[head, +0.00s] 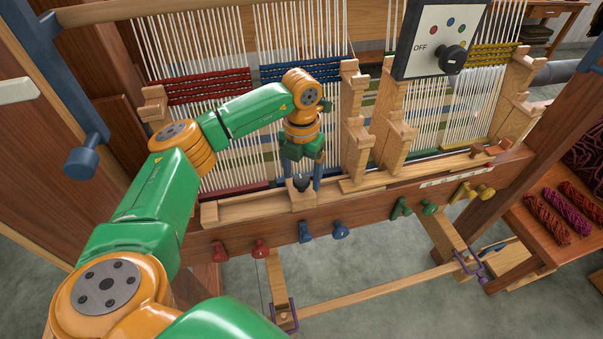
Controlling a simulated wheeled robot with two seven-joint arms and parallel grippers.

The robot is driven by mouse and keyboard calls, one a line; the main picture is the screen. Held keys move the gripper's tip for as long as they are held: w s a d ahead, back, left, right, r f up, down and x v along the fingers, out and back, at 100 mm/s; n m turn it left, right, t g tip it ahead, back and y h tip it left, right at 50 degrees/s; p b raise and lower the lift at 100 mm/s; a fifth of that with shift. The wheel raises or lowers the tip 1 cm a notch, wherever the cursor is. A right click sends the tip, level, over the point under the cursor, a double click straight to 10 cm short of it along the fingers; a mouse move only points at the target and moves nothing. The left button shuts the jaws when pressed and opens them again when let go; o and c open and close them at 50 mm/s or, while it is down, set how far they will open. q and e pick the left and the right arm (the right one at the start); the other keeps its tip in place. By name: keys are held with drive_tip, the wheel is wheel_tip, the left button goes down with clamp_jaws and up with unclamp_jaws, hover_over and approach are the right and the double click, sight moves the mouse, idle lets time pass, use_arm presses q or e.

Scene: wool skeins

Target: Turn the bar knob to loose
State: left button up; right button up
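A small black knob (301,182) stands on a wooden block on the loom's front bar (240,207); I take it to be the bar knob. My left gripper (302,170) points down right above it. Its two blue fingers are apart, one on each side of the knob as seen from here. I cannot tell whether they touch it. No marking for loose is readable. My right gripper is not in view.
A panel (426,22) marked OFF carries a larger black knob (452,59) and coloured dots. Wooden posts (356,125) rise right of my gripper. Coloured pegs (340,230) line the front beam. Wool skeins (566,213) lie on a shelf at right.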

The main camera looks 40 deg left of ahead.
sight(301, 179)
use_arm(q)
wheel_tip(301, 179, up, 6)
drive_tip(key=shift+b, duration=0.7)
drive_tip(key=shift+r, duration=0.55)
drive_tip(key=shift+s+f, duration=0.1)
